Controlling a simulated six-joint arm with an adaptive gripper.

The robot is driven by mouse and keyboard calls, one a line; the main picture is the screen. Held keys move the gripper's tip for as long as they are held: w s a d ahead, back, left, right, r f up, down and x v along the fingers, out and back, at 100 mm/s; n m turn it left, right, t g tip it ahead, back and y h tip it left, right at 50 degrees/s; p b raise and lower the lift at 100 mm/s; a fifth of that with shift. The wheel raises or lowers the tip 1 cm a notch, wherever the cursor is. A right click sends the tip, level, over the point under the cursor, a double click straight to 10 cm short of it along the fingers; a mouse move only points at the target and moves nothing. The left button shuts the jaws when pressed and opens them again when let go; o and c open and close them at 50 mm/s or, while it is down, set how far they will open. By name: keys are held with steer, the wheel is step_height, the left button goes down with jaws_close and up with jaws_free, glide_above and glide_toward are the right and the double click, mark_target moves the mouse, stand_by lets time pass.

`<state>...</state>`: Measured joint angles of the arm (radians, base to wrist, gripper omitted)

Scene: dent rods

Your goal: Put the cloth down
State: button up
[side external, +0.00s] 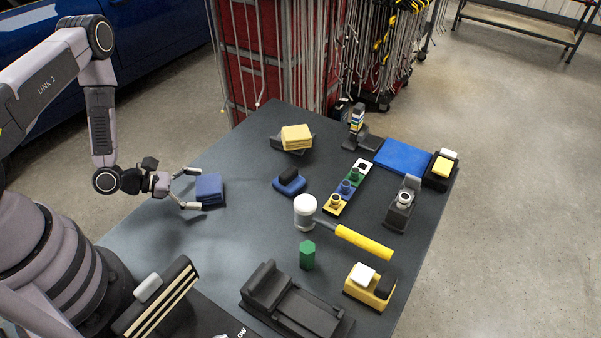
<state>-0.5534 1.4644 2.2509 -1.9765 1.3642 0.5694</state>
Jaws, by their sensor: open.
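A folded blue cloth (209,187) is at the left part of the dark table, right in front of my gripper (194,189). My gripper reaches in from the left with its two fingers spread wide, one on the far side and one on the near side of the cloth's left edge. The fingers look open; whether a fingertip touches the cloth cannot be told. The cloth appears to be at the table surface. A folded yellow cloth (296,137) lies on a dark block farther back.
A blue mat (403,157) lies at the back right. A white-headed mallet with a yellow handle (363,242) lies mid-table. A green hexagonal block (307,255), a blue-and-black block (289,183) and a dark fixture (293,301) stand nearby. The table around the blue cloth is clear.

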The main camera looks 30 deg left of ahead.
steer(key=v, duration=1.1)
steer(key=shift+s+a+r, duration=0.15)
steer(key=shift+a+r, duration=0.05)
steer(key=shift+r, duration=0.05)
steer(key=shift+s+a+r, duration=0.1)
steer(key=shift+r, duration=0.15)
steer(key=d+r+m+g, duration=0.3)
steer(key=r+m+g, duration=0.1)
steer(key=r+m, duration=0.4)
steer(key=d+r+m+g, duration=0.35)
steer(key=r+m, duration=0.25)
steer(key=r, duration=0.4)
steer(key=s+r+m+t+y, duration=0.1)
steer(key=s+r+m+y, duration=0.3)
steer(key=r, duration=0.5)
steer(key=s+r+m+t+y, duration=0.2)
steer(key=s+r+m+y, duration=0.3)
steer(key=r+m, duration=0.4)
steer(key=shift+s+d+y, duration=0.3)
steer(key=shift+d, duration=0.1)
